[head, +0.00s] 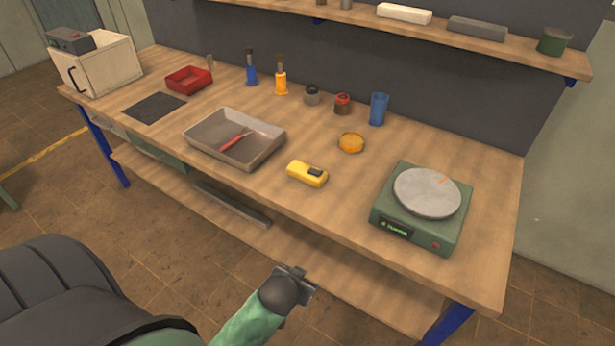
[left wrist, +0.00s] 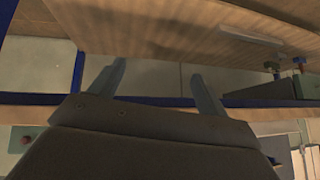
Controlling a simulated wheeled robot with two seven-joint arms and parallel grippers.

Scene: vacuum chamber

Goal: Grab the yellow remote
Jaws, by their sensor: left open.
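The yellow remote (head: 303,174) lies on the wooden workbench (head: 340,207) near its front edge, with a dark patch on its right part. My left gripper (head: 298,277) is in front of the bench, apart from the remote and nearer the bottom of the head view. In the left wrist view its two fingers (left wrist: 157,82) are spread with nothing between them. The remote cannot be made out in the left wrist view. My right gripper is not in view.
A grey tray (head: 204,146) holding a red-handled tool is left of the remote. A green scale (head: 412,230) stands to the right. An orange round object (head: 351,143) and a blue cup (head: 378,109) are behind it. Bare wood surrounds the remote.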

